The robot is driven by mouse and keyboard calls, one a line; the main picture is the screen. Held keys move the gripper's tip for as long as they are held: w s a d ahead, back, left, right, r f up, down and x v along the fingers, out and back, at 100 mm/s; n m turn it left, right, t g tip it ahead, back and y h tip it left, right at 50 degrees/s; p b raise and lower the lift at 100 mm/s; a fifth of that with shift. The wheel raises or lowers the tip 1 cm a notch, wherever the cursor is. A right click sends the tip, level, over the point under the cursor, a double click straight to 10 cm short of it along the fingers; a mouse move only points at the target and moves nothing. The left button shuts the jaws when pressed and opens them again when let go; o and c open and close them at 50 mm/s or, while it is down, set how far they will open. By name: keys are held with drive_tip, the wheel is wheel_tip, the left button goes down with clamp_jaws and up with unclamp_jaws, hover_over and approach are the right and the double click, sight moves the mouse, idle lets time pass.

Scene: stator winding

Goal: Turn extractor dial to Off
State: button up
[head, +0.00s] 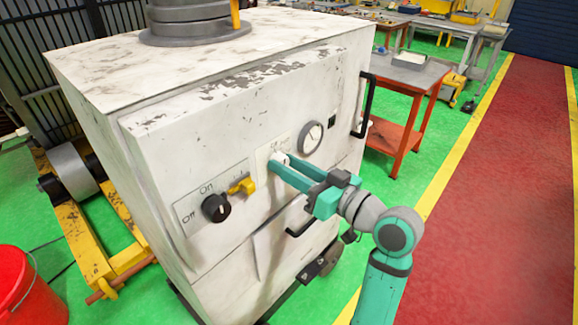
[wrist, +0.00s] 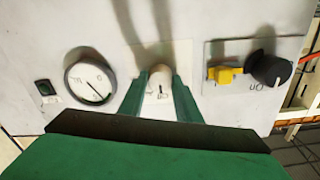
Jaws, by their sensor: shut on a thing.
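A white machine cabinet (head: 200,120) carries controls on its front. My gripper (head: 279,163) reaches its front from the right, with its fingers on a small pale dial (head: 283,157) on a light label plate. In the wrist view the dial (wrist: 159,79) sits between the two fingertips, which close on it from both sides. The fingers partly hide the dial and its labels, and its exact setting cannot be read. No label naming the extractor is legible.
A black knob (head: 215,208) beside On and Off marks and a yellow handle (head: 243,186) sit left of my gripper. A round gauge (head: 311,138) and a black door handle (head: 365,105) are right. A red bucket (head: 28,285) stands at left; the red walkway (head: 500,200) is clear.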

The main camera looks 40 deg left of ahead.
drive_tip(key=shift+f+n, duration=0.15)
drive_tip(key=shift+n, duration=0.15)
drive_tip(key=o, duration=1.1)
drive_tip(key=shift+c, duration=0.2)
drive_tip(key=d, duration=1)
drive_tip(key=shift+s+d, duration=0.35)
drive_tip(key=shift+s, duration=0.1)
